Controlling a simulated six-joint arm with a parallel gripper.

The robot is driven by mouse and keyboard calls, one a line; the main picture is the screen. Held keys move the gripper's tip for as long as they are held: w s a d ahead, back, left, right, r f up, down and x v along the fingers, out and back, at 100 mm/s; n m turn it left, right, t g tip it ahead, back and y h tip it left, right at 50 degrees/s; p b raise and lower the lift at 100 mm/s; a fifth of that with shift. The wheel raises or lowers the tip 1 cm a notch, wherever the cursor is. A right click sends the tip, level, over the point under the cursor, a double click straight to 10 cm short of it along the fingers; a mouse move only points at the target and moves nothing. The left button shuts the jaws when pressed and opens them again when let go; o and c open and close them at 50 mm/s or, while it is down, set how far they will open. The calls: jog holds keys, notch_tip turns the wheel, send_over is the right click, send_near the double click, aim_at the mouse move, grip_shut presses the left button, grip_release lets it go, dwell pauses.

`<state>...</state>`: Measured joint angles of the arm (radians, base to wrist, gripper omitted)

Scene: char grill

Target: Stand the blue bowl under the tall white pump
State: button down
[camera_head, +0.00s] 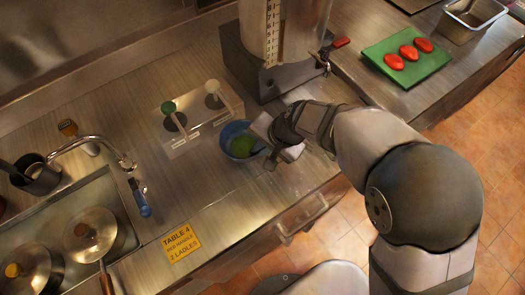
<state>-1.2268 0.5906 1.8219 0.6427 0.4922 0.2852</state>
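The blue bowl (228,133) stands upright on the steel counter with something green inside. My gripper (266,148) is at the bowl's right rim and hides part of that side. I cannot tell whether its fingers are closed on the rim. A steel pump station (186,141) lies just left of the bowl. It has a white-topped pump (212,88) at its right and a green-topped pump (169,108) at its left, each with a pale spout slanting toward the front right. The bowl is in front of and to the right of the white pump, not beneath its spout.
A tall steel dispenser with a scale (257,43) stands behind the bowl. A sink (122,226) with a tap (126,160) and pans is at left. A yellow note (181,243) lies at front. A green board (407,58) with red pieces is at back right.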

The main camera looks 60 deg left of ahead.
jog(key=shift+a+p, duration=0.35)
jog(key=shift+a, duration=0.45)
jog(key=shift+f+b, duration=0.2)
jog(key=shift+b, duration=0.1)
jog(key=c, duration=1.9)
grip_release()
jog(key=shift+d, duration=0.1)
jog(key=shift+r, duration=0.15)
jog(key=shift+r+p, duration=1.85)
jog(key=shift+r, duration=0.25)
jog(key=shift+d, duration=0.1)
jog(key=shift+d+b, duration=2.15)
jog(key=shift+d, duration=2.75)
